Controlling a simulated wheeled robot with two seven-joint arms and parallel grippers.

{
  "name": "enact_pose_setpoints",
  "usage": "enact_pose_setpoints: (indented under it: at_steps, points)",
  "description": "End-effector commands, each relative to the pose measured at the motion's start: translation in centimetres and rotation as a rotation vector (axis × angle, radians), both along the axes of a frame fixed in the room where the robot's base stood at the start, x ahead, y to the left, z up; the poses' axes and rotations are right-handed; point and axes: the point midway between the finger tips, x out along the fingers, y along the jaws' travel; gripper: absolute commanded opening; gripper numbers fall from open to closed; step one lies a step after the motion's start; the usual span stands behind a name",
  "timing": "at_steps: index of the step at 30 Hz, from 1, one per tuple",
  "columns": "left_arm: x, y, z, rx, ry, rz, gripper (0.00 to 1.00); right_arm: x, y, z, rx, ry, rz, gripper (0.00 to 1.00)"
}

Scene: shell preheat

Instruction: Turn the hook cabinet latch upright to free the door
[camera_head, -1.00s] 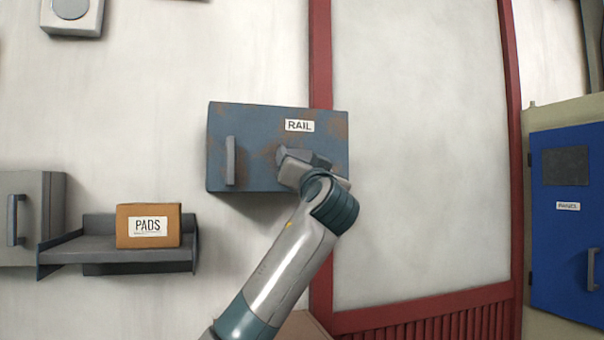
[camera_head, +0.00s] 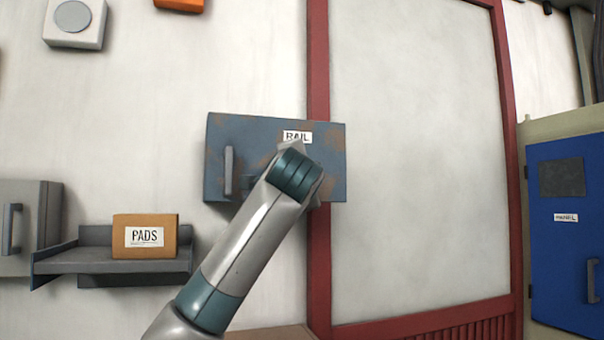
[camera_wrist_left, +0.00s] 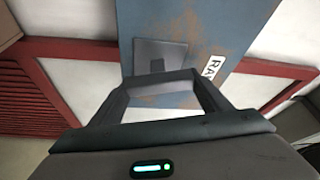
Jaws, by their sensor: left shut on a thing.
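A worn blue-grey cabinet (camera_head: 325,180) labelled RAIL hangs on the wall in the head view, its door shut. I see no label reading hook. In the left wrist view the cabinet face (camera_wrist_left: 215,28) shows tilted, with a dark square latch plate (camera_wrist_left: 160,53) on it. My left gripper (camera_wrist_left: 172,76) is at this plate, its fingers closed together on the small latch lever, which they mostly hide. The lever's exact angle cannot be told. In the head view my left wrist covers the latch area. My right gripper is in neither view.
The cabinet has a vertical handle (camera_head: 228,170) at its left. A red frame (camera_head: 318,250) runs behind. A blue cabinet (camera_head: 565,225) stands far right.

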Motion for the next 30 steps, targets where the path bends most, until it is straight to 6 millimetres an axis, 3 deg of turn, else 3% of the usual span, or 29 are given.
enact_pose_setpoints:
  at_steps: [12,29,30]
  points:
    - [0.02,-0.08,-0.16,0.245,0.080,0.000,0.48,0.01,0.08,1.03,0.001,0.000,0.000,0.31]
    - [0.03,-0.09,-0.37,0.287,0.095,0.000,0.48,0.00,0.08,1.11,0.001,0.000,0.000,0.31]
    - [0.04,-0.09,-0.37,0.287,0.094,0.000,0.75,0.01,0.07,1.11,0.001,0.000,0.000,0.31]
